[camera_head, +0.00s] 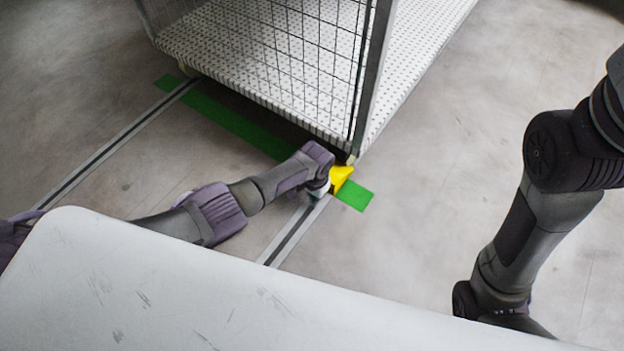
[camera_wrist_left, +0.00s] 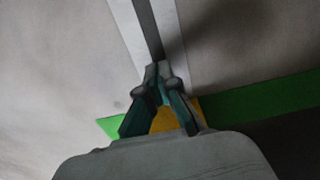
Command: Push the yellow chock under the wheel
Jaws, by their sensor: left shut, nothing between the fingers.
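The yellow chock (camera_head: 341,174) sits on the floor at the near corner of the wire cart, on the green strip. A small part of the cart's wheel (camera_head: 351,159) shows just behind the chock, under the corner post. My left gripper (camera_head: 322,189) is down beside the chock on its left, close to it; contact cannot be told. In the left wrist view my left gripper (camera_wrist_left: 158,72) is shut and empty. The chock (camera_wrist_left: 164,122) shows there between the finger links, partly hidden by them. My right arm is at the right, its gripper out of view.
The wire cart (camera_head: 265,70) with its white perforated floor stands at the top. A green strip (camera_head: 235,124) runs along its near edge. Two grey floor rails (camera_head: 110,148) run toward the cart. Floor right of the cart (camera_head: 440,165) is clear.

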